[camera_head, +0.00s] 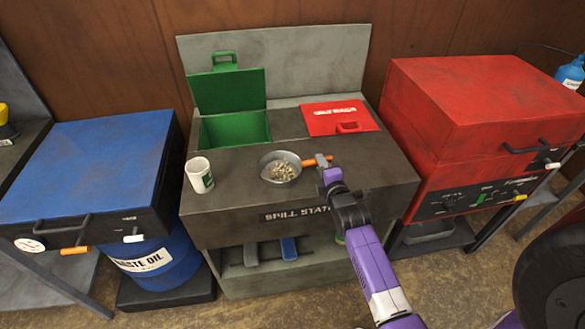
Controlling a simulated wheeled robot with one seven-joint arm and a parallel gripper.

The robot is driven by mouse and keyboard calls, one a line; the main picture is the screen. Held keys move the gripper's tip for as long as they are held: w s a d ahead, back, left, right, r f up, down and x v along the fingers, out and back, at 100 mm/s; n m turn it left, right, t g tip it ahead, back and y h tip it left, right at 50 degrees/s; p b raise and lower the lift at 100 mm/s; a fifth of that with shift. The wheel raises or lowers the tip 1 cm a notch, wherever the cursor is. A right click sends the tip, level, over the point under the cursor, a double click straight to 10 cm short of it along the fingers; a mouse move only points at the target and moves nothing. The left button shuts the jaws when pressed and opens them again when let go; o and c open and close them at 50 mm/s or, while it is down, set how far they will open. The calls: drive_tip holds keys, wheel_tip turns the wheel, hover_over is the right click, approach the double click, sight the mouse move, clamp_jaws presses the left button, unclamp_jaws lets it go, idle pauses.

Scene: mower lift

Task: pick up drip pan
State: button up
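A round grey metal pan (267,169), which looks like the drip pan, sits on the dark top of the spill station (235,215). It holds pale granules (283,171). Its orange handle (314,162) points right. My gripper (325,168), purple and dark grey, reaches in from the lower right to the handle's outer end. It overlaps that end in the picture. I cannot tell whether the fingers touch or close on the handle.
A white cup (199,175) stands left of the pan. Behind are an open green bin (236,129) with its lid raised and a red lid (338,120). A blue-topped cabinet (85,165) and waste oil drum (160,262) are left. A red machine (470,100) is right.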

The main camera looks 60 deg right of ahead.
clamp_jaws()
idle(1.2)
